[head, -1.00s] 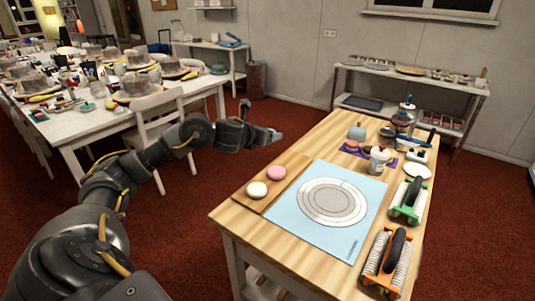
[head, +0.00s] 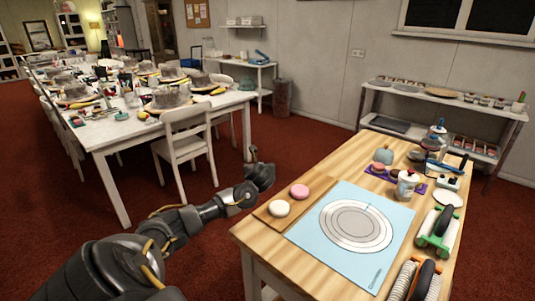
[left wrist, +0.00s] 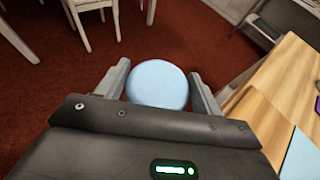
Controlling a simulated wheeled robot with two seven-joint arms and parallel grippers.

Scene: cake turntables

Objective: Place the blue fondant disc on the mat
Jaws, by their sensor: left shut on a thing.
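The blue fondant disc (left wrist: 158,84) shows in the left wrist view as a pale blue round between the two fingers of my left gripper (left wrist: 160,90), which is shut on it. In the head view my left gripper (head: 258,172) is beyond the left edge of the wooden table, over the red floor; I cannot make out the disc there. The light blue mat (head: 310,228) lies flat on the table, printed with grey and white rings, with nothing on it. My right gripper is not in view.
A wooden board (head: 267,213) left of the mat holds a pink disc (head: 299,191) and a white disc (head: 279,208). A white lidded jar (head: 406,185) stands behind the mat. A green-framed roller (head: 438,232) and an orange-framed roller (head: 415,282) lie to its right. A white chair (head: 187,145) stands behind my arm.

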